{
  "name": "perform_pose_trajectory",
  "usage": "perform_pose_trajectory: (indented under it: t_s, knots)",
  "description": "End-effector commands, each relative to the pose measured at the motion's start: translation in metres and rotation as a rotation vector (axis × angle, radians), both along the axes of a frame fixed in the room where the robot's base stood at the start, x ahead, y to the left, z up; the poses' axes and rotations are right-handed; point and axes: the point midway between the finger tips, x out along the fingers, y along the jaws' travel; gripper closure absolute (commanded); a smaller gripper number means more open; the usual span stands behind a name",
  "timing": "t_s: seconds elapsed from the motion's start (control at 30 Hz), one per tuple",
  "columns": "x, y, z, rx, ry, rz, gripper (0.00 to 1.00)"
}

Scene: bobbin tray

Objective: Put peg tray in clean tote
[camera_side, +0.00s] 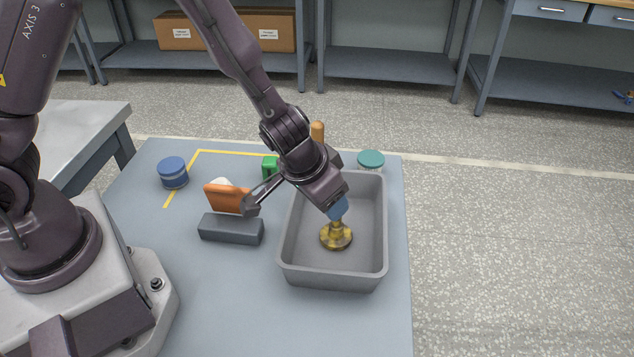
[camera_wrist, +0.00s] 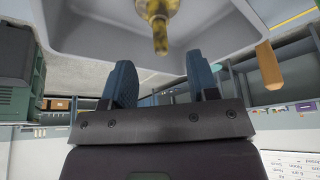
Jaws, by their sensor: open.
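The peg tray appears to be the brass piece (camera_side: 336,236) with a round flanged base and an upright post. It stands upright on the floor of the grey tote (camera_side: 292,262), right of the middle of the bench. In the wrist view its post (camera_wrist: 160,38) points toward my gripper, with part of the base cut off at the top edge. My gripper (camera_side: 338,207) reaches down into the tote just above the post. In the wrist view its blue fingers (camera_wrist: 161,82) are apart with nothing held between them. The post's tip lies beyond the fingertips.
A grey block (camera_side: 231,229) and an orange piece (camera_side: 226,199) stand left of the tote. A green piece (camera_side: 270,166), an orange-brown handle (camera_side: 317,131) and a teal-lidded jar (camera_side: 371,160) are behind it. A blue-lidded jar (camera_side: 172,172) is farther left. The front left bench is clear.

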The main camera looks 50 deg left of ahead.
Motion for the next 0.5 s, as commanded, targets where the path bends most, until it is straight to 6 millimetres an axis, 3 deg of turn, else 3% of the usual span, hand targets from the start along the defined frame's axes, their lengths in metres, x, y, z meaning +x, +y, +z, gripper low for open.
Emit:
perform_pose_trajectory:
  t_s: [0.2,0.5]
  knots:
    - [-0.01,0.001,0.026,-0.002,-0.002,0.003,0.46]
    - [-0.016,0.0,0.037,0.002,0.002,-0.001,0.46]
